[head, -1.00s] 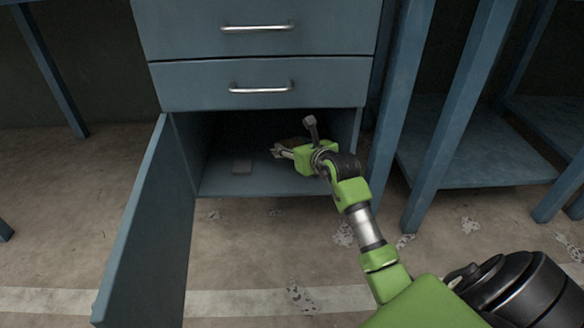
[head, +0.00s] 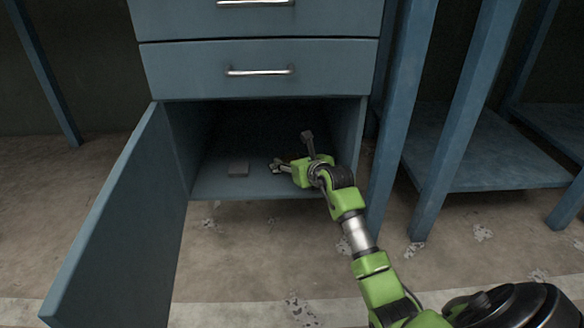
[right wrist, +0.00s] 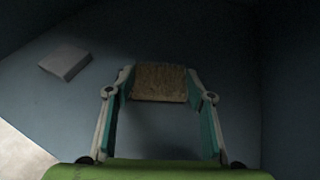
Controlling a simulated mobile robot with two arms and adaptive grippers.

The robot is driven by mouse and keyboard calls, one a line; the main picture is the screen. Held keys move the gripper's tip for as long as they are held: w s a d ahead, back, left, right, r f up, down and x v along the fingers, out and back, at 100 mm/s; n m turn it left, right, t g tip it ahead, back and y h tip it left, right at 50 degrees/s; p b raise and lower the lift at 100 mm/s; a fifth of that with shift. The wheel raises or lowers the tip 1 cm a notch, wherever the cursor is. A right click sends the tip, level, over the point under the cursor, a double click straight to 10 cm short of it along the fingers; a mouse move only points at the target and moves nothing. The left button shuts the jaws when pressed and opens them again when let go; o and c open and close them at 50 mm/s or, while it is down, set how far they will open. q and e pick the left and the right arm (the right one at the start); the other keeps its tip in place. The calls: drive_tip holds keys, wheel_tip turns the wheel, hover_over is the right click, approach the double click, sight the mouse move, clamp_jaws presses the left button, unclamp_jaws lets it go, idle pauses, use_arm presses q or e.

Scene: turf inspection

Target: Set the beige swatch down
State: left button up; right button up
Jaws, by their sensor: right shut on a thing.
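The beige swatch (right wrist: 160,83) is a flat brownish piece between the two fingertips of my right gripper (right wrist: 158,88) in the right wrist view. The gripper is shut on it. In the head view my right gripper (head: 277,166) reaches inside the open lower compartment of the blue cabinet, low over its floor (head: 225,186). I cannot tell whether the swatch touches the floor. The swatch is not clearly visible in the head view. My left gripper is not in view.
A small grey block (head: 238,169) lies on the compartment floor left of my right gripper, and shows in the right wrist view (right wrist: 64,61). The cabinet door (head: 120,225) stands open at left. Closed drawers (head: 260,70) are above. Blue table legs (head: 400,120) stand at right.

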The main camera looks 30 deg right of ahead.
drive_tip(key=shift+r, duration=0.15)
drive_tip(key=shift+f, duration=0.2)
drive_tip(key=o, duration=0.7)
drive_tip(key=shift+o, duration=0.2)
drive_tip(key=shift+r, duration=0.1)
